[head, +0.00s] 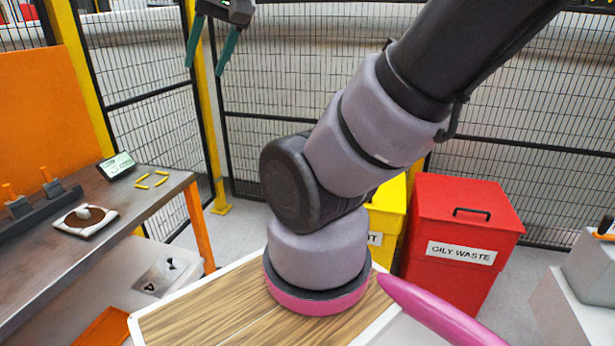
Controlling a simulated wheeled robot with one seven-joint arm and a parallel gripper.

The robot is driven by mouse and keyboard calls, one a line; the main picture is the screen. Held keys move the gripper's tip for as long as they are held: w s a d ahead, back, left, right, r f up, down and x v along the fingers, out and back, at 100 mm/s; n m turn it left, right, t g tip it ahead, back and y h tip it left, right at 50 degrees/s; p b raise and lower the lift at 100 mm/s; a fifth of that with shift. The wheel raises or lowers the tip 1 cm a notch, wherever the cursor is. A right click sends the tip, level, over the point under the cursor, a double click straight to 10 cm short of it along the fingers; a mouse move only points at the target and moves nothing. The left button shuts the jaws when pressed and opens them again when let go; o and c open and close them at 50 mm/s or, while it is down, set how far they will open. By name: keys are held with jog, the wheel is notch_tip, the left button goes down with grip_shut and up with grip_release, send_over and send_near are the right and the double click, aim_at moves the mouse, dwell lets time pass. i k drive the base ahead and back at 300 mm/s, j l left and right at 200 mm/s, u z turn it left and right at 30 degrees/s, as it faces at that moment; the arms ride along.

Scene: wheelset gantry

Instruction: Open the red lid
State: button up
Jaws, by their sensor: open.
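The red bin (446,274) stands on the floor at the right, labelled OILY WASTE. Its red lid (470,203) lies flat and closed on top, with a dark handle (471,213) near the front edge. My gripper (205,72) is at the top left of the view, with its two green fingers apart and pointing down. It is empty and far from the lid, on the left and higher in the picture. My arm crosses the middle and hides part of the area left of the red bin.
A yellow bin (388,222) stands left of the red bin, partly hidden by my arm. A metal workbench (60,265) with small items is at the left. Black mesh fencing (320,105) closes off the back. A grey block (590,265) stands at the right edge.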

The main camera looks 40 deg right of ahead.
aim_at(479, 202)
jog(key=z, duration=2.45)
jog(key=i+l, duration=0.1)
jog(key=i, duration=0.35)
jog(key=i+l, duration=0.15)
jog(key=i, duration=0.3)
